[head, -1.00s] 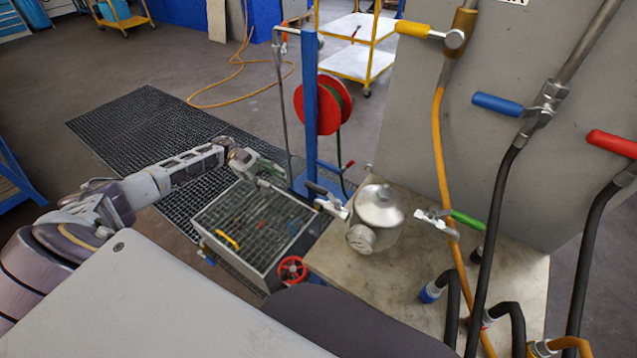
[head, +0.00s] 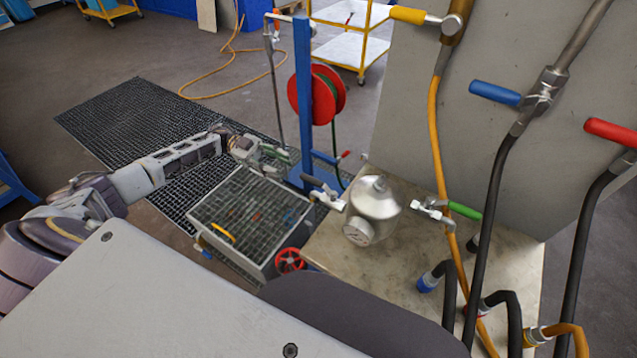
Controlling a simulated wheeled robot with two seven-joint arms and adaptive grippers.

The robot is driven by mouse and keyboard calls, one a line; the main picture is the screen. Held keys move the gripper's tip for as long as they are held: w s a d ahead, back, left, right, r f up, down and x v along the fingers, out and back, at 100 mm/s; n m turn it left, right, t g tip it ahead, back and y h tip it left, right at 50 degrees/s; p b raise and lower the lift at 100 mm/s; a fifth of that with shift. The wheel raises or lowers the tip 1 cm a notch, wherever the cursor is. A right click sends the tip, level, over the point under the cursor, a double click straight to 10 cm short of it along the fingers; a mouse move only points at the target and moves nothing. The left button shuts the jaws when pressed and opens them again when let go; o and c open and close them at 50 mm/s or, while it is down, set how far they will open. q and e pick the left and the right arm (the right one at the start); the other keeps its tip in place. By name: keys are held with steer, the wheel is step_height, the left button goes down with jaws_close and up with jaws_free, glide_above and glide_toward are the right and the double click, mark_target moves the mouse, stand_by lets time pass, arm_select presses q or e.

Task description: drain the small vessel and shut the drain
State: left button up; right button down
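The small vessel (head: 374,208) is a silvery, rounded metal body with a conical top and a round dial-like face on its front. It stands on the pale bench top. A valve with a dark handle (head: 318,188) is on its left side and a valve with a green handle (head: 464,210) is on its right. My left gripper (head: 274,160) is over the far edge of the grated basin, left of the vessel and apart from it. Its fingers are small and blurred against the background, so its opening is unclear. My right gripper is not in view.
A grated basin (head: 262,262) with a red handwheel (head: 289,260) stands left of the bench (head: 335,252). A blue post (head: 303,90) with a red hose reel (head: 303,98) rises behind it. Hoses with yellow, blue and red handles hang at the right.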

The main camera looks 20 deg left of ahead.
mark_target(318, 181)
arm_select(q)
steer(key=shift+d, duration=0.15)
steer(key=d, duration=0.4)
steer(key=d+p, duration=0.1)
steer(key=d, duration=0.3)
steer(key=s+d+p, duration=0.1)
steer(key=d, duration=0.3)
steer(key=shift+s+d, duration=0.1)
steer(key=shift+d+p, duration=0.35)
steer(key=shift+d, duration=0.3)
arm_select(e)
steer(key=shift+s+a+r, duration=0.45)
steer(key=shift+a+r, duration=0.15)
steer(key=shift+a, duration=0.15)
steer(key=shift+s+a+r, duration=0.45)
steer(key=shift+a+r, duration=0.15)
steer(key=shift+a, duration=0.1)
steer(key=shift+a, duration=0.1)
arm_select(q)
jaws_close()
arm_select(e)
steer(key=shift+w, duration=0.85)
